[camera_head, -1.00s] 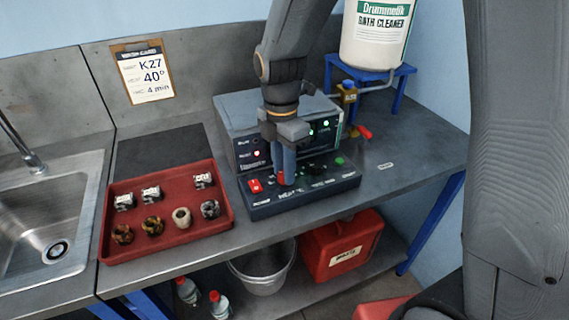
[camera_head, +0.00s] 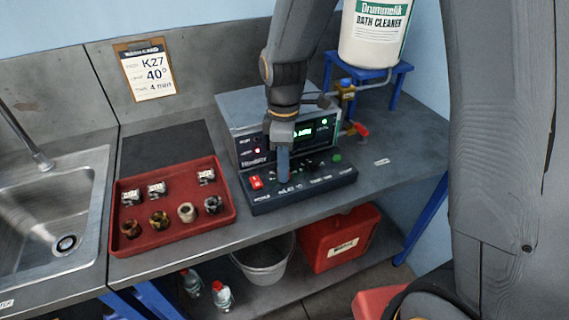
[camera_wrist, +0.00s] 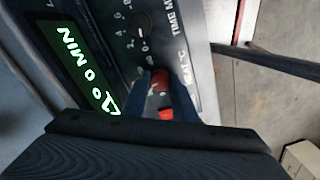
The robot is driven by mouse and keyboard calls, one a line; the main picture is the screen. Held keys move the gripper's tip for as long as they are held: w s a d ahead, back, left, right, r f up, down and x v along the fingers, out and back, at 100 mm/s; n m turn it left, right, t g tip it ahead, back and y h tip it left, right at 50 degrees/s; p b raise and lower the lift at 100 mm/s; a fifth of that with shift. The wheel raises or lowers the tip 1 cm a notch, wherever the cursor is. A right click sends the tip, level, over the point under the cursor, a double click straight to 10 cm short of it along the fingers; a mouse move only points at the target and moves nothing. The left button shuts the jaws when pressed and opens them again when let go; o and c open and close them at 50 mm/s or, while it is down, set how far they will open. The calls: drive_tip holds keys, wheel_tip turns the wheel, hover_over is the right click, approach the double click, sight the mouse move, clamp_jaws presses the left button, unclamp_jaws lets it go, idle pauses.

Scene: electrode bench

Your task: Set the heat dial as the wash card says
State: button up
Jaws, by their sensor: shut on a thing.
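The wash card (camera_head: 148,70) hangs on the back wall and reads K27, 40° and 4 min. The control panel (camera_head: 320,183) is the sloped dark front of a grey bench unit. My gripper (camera_head: 284,180) points down at the panel's heat position, shut on the heat dial. In the wrist view the fingertips (camera_wrist: 160,75) sit beside the partly covered heat label (camera_wrist: 185,68). The time dial (camera_wrist: 135,25) is close by. The red switch (camera_head: 256,182) is left of my gripper.
A red tray (camera_head: 170,240) with several small parts lies left of the unit, beside a sink (camera_head: 50,210). A red-handled valve (camera_head: 360,129) and a cleaner drum (camera_head: 375,40) on a blue stand are behind right. The bench is clear at right.

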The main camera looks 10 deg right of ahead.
drive_tip(key=shift+w, duration=0.1)
idle(0.4)
drive_tip(key=o, duration=1)
drive_tip(key=shift+o, duration=0.2)
drive_tip(key=shift+r, duration=0.1)
drive_tip(key=shift+w+r+b, duration=0.1)
drive_tip(key=shift+r+b, duration=0.8)
drive_tip(key=shift+r, duration=2.95)
